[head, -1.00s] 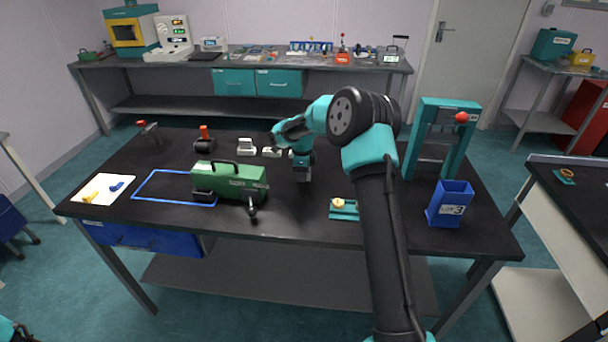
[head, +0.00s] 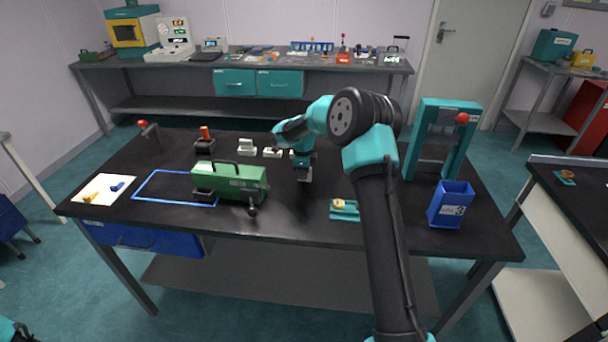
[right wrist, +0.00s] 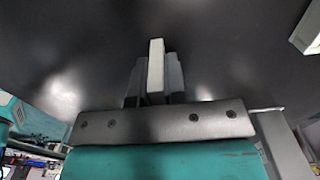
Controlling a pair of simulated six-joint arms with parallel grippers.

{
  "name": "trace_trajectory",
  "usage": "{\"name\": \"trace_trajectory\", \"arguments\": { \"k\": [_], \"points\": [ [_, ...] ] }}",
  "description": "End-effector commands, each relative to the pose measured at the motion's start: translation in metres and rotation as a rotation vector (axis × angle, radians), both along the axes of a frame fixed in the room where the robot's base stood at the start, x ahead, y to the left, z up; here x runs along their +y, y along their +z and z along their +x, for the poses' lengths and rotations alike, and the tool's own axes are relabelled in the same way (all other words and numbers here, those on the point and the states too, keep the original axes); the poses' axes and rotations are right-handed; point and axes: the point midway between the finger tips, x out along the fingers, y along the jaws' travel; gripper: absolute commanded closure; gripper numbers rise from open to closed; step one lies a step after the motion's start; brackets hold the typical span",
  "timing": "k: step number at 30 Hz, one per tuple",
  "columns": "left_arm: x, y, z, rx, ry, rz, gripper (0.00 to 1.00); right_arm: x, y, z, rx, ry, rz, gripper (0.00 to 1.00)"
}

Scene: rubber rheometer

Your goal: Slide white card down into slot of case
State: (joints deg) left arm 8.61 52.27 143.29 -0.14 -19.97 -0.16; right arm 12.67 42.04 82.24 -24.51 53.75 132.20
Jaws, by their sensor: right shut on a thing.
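My right gripper (head: 304,174) points down over the middle of the black table, right of the green case. In the right wrist view its two dark fingers are shut on a thin, pale white card (right wrist: 156,66), seen edge-on between them. In the head view the card is too small to make out clearly. The green case (head: 230,181) with a dark carrying handle stands on the table, apart from the gripper. I cannot make out its slot from here. My left gripper is not in view.
Small white blocks (head: 246,147) stand behind the case. A blue outlined area (head: 160,184) lies to its left. A teal block with a yellowish piece (head: 343,208), a blue bin (head: 450,205) and a teal frame (head: 445,138) stand to the right. Table around the gripper is mostly clear.

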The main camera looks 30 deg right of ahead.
Motion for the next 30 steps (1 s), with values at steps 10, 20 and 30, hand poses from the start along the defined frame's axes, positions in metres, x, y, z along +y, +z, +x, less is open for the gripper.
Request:
{"name": "trace_trajectory", "arguments": {
  "k": [10, 20, 30],
  "points": [
    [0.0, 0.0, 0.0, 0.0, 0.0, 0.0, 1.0, 0.0, 0.016, 0.001, -0.002, 0.0, -0.001, 1.0],
    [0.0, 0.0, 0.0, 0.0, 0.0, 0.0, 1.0, 0.007, 0.037, -0.01, 0.001, 0.001, 0.0, 1.0],
    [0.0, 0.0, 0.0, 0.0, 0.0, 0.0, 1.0, 0.039, 0.043, -0.056, 0.001, 0.002, 0.0, 1.0]
  ]
}}
